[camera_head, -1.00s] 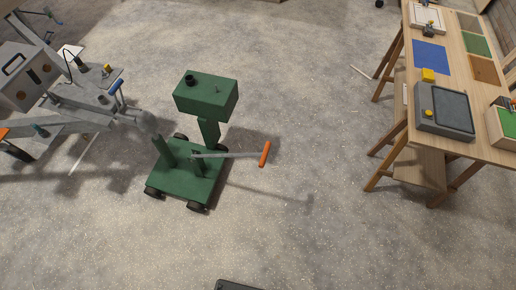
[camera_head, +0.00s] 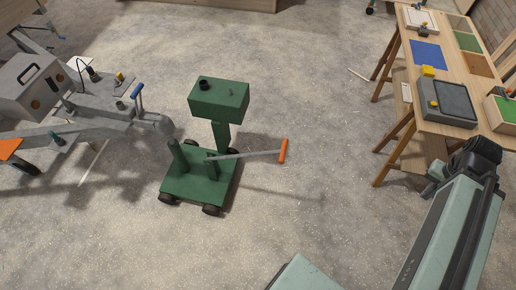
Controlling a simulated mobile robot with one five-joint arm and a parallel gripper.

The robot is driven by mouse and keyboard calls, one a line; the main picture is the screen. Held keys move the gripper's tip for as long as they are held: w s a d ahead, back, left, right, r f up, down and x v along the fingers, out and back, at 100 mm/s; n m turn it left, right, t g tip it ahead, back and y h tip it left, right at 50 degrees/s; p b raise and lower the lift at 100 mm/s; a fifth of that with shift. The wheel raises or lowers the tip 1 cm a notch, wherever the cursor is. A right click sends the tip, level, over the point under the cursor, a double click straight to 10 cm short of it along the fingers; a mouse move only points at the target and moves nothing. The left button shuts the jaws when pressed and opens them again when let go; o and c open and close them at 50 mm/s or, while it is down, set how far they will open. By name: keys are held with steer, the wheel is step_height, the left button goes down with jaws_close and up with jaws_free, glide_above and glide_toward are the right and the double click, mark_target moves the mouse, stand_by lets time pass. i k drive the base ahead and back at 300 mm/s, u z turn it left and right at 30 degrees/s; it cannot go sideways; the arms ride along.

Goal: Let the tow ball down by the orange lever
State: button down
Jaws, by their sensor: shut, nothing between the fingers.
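The orange lever (camera_head: 283,151) is the grip on the end of a grey bar that sticks out to the right from a post on a low green wheeled cart (camera_head: 190,187). The bar is close to level, its grip end slightly higher in the picture. The grey trailer's rounded drawbar end (camera_head: 155,124) is at the upper left of the cart's short green post (camera_head: 178,155). I cannot make out the tow ball. My pale green arm rises at the lower right, well apart from the lever; its gripper fingers do not show.
A wooden table (camera_head: 465,38) with coloured mats and a grey case (camera_head: 446,103) stands at the right, beyond my arm. A green box (camera_head: 218,98) tops the cart's taller column. Speckled floor (camera_head: 310,205) is clear between the cart and my arm.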

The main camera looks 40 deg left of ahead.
mark_target(282, 153)
steer(key=u, duration=2.3)
steer(key=i, duration=1.05)
steer(key=z, duration=0.05)
